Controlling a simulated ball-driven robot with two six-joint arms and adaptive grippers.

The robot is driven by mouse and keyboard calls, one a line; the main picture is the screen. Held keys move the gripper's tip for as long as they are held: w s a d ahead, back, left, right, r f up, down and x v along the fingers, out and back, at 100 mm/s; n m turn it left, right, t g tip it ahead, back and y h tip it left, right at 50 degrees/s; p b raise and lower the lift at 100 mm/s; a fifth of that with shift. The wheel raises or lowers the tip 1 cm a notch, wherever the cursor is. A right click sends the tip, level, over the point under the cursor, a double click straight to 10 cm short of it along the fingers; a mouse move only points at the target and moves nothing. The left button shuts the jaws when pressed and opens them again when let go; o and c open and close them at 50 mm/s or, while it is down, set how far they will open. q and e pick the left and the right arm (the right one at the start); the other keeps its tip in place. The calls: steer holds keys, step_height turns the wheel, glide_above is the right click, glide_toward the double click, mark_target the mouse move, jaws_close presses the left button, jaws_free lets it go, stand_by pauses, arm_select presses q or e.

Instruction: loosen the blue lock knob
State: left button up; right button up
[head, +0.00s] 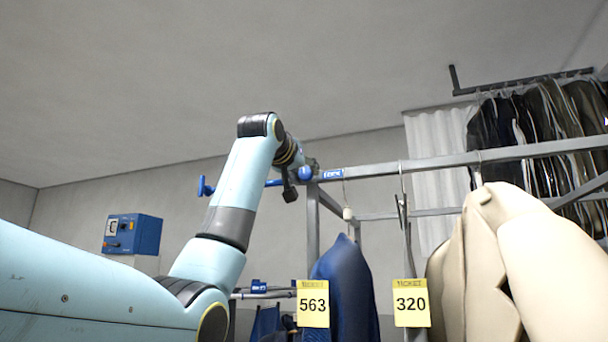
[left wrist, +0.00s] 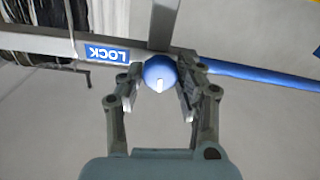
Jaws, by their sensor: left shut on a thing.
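The blue lock knob (left wrist: 160,72) is a round ball with a white mark on its face, in the middle of the left wrist view. It sits at the rail end beside a blue LOCK label (left wrist: 107,54). The knob also shows in the head view (head: 305,173), next to the label there (head: 333,174). My left gripper (left wrist: 160,84) is shut on the knob, with one finger on each side. In the head view my left gripper (head: 312,163) is small and partly hidden behind the wrist. My right gripper is in neither view.
A grey metal rail (head: 430,164) runs right from the knob. A blue garment (head: 343,275) and a cream coat (head: 520,265) hang below, with yellow tickets. A blue bar (left wrist: 265,76) extends from the knob's other side. A blue box (head: 132,234) stands at left.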

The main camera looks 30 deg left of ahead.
arm_select(q)
steer(key=n+b, duration=0.2)
steer(key=n, duration=0.2)
steer(key=shift+f, duration=0.1)
steer(key=n+b, duration=0.2)
steer(key=n, duration=0.3)
steer(key=shift+a, duration=0.1)
steer(key=n+b, duration=0.2)
steer(key=n, duration=0.2)
steer(key=shift+f+b, duration=0.15)
steer(key=shift+b, duration=0.25)
steer(key=shift+n+b, duration=0.65)
steer(key=shift+n, duration=0.95)
